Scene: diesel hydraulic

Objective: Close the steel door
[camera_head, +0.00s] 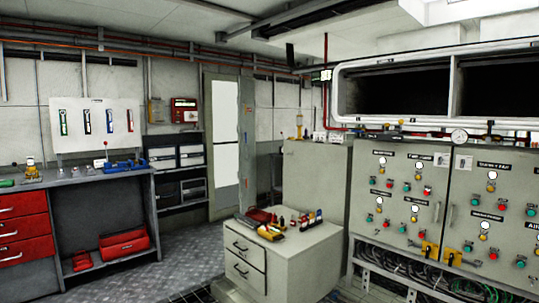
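A pale steel door (209,150) with two bright white panels stands in the back wall, left of the middle of the picture. A narrow grey upright slab (247,130) with small dark fittings stands directly to its right. I cannot tell whether this slab is part of the door or its frame, nor how far the door stands open. The lower right of this area is partly hidden by a drawer cabinet and a tall grey cabinet. Neither of my grippers shows in the head view.
A grey drawer cabinet (292,262) with tools on top stands in the middle foreground. A workbench (75,180) with red drawers is at left, control cabinets (400,215) at right. Shelves (178,204) stand left of the door. Open chequered floor (185,255) lies between bench and drawer cabinet.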

